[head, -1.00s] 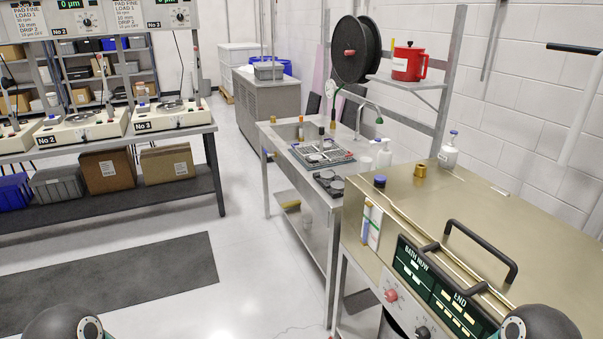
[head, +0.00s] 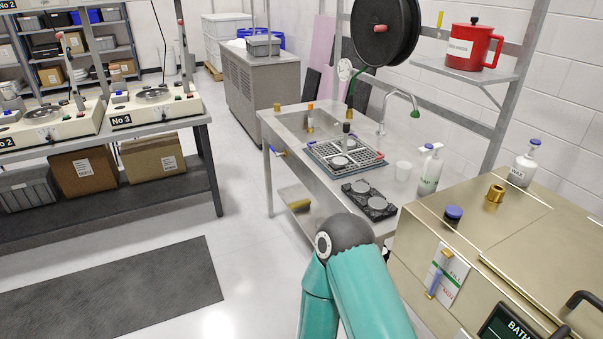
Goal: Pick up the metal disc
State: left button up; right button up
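Grey round metal discs sit in a black holder (head: 388,213) on the steel sink bench (head: 290,143); one disc (head: 361,187) is farther back and another disc (head: 377,203) is nearer. Another pale round disc (head: 340,161) shows on the gridded rack (head: 316,157) behind the holder, partly hidden by a small dark upright item. I cannot tell which disc the task means. One of my teal arms rises at the bottom centre, its dark joint just in front of the bench. Neither gripper is in view.
A red canister (head: 473,46) is on a shelf.

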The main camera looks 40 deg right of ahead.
aim_at(360, 187)
jog(key=z, duration=0.1)
jog(key=i, duration=1.25)
jog(key=z, duration=1)
jog(key=i, duration=0.65)
jog(key=z, duration=0.55)
jog(key=k, duration=0.9)
jog(key=z, duration=0.2)
jog(key=i, duration=0.9)
jog(key=u, duration=0.05)
